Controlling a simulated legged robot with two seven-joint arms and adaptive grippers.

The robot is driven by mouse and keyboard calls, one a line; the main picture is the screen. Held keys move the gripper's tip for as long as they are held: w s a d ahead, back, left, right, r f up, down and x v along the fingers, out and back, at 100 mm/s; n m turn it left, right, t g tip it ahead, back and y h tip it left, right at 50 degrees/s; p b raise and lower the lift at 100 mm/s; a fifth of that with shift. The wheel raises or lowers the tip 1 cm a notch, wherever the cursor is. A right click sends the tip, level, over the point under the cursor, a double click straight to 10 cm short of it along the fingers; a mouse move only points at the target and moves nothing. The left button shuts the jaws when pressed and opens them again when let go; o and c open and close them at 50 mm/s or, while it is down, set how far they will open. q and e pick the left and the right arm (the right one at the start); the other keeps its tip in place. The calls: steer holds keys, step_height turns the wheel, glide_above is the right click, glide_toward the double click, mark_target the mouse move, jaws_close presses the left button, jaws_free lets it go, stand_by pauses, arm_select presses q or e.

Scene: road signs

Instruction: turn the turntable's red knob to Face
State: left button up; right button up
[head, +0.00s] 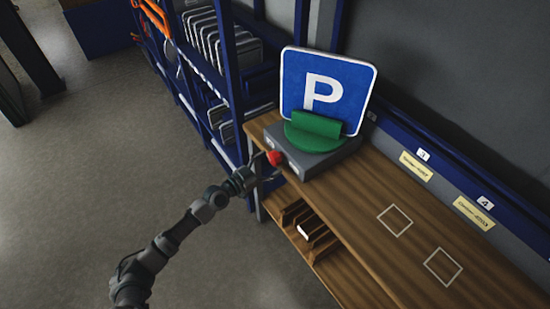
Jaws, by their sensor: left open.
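The turntable has a grey box base (318,165) on the left end of the wooden bench, with a green round holder (312,134) on top. A blue parking sign (325,92) with a white P stands upright in the holder, its face toward me. The red knob (274,158) sits on the base's front left side. My left gripper (262,168) is open at the knob, with its fingers close to it. I cannot tell whether they touch it. Any marking around the knob is too small to read. My right gripper is not in view.
The wooden bench (365,215) is clear to the right, with two white square outlines. Numbered yellow labels (416,166) line its back rail. A slotted rack (308,228) sits under the front edge. A blue shelf rack (232,85) with stacked signs stands behind my left arm.

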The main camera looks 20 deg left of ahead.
mark_target(272, 161)
arm_select(q)
steer(key=x, duration=0.2)
steer(key=shift+w+d, duration=0.2)
steer(key=shift+d, duration=0.1)
steer(key=shift+w+a, duration=0.1)
steer(key=shift+w, duration=0.15)
steer(key=shift+w+a+f, duration=0.15)
steer(key=shift+a+f, duration=0.05)
steer(key=shift+a, duration=0.55)
steer(key=shift+d+r, duration=0.2)
steer(key=shift+d, duration=0.5)
steer(key=c, duration=1.2)
